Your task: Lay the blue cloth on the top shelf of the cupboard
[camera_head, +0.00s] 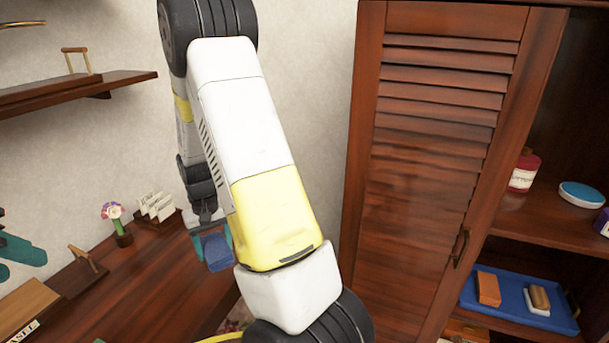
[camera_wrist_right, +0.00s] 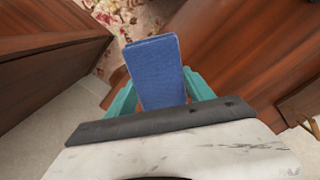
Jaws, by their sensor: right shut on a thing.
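The folded blue cloth (camera_head: 217,252) hangs in my right gripper (camera_head: 212,232), over the wooden surface left of the cupboard. In the right wrist view the cloth (camera_wrist_right: 158,72) is between the teal fingers (camera_wrist_right: 161,92), which are shut on it. The cupboard (camera_head: 350,180) stands at the right, with a louvred door (camera_head: 430,170) in front of its left part. Its right part is open and shows shelves; the top of the cupboard is out of view. Teal fingers of my left gripper (camera_head: 14,254) show at the left edge, partly cut off.
A visible shelf (camera_head: 535,222) holds a red jar (camera_head: 524,172) and a round blue-topped tin (camera_head: 581,194). Below is a blue tray (camera_head: 510,308) with small blocks. A flower pot (camera_head: 122,238) and letter rack (camera_head: 158,208) stand on the wooden surface. My right arm blocks the middle.

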